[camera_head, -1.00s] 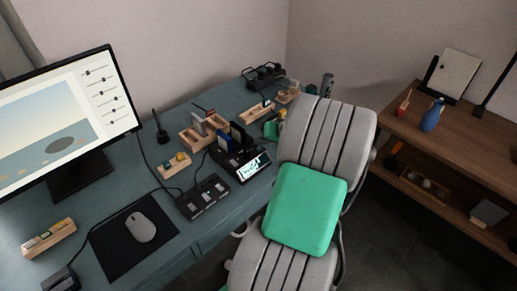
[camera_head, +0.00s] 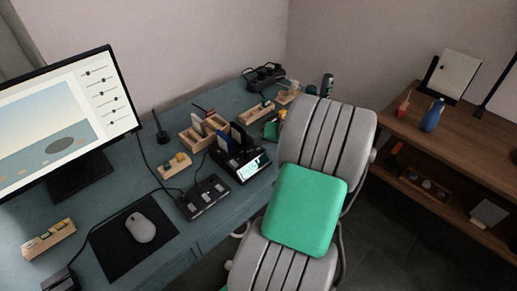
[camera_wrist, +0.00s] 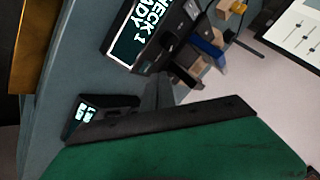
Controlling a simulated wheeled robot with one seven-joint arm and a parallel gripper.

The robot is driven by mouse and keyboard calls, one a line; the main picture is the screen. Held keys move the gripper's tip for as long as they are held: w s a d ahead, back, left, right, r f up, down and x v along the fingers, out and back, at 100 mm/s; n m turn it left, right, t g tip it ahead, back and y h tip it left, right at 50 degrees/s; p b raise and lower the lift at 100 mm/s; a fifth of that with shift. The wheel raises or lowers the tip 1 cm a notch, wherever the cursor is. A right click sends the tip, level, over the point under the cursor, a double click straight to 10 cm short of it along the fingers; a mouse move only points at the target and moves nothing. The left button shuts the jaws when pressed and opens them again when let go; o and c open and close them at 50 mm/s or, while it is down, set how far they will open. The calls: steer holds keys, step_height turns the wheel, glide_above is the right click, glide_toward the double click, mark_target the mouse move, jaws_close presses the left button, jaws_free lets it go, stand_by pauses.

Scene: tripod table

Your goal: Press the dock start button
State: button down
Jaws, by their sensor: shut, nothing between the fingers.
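The dock is a black unit (camera_head: 234,160) on the desk, with upright cards at its back and a bright screen (camera_head: 254,168) at its front. I cannot make out the start button. My gripper (camera_wrist: 162,82) shows in the wrist view as dark fingers, shut and empty, ahead of a dark bar and green body. Its tips appear close to the dock's lower side; contact cannot be told.
A black box (camera_head: 205,197), mouse (camera_head: 140,227), monitor (camera_head: 70,120) and wooden organisers (camera_head: 203,128) stand on the desk. A small lit device (camera_wrist: 98,112) is near my gripper.

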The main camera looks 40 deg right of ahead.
stand_by(0.5)
steer(key=shift+f+b, duration=0.3)
steer(key=shift+f, duration=0.15)
steer(key=shift+f, duration=0.35)
stand_by(0.4)
steer(key=shift+r, duration=0.1)
steer(key=shift+r+p, duration=0.4)
steer(key=shift+r, duration=0.3)
step_height(320, 180, up, 5)
steer(key=p, duration=0.3)
steer(key=shift+p, duration=0.35)
stand_by(0.4)
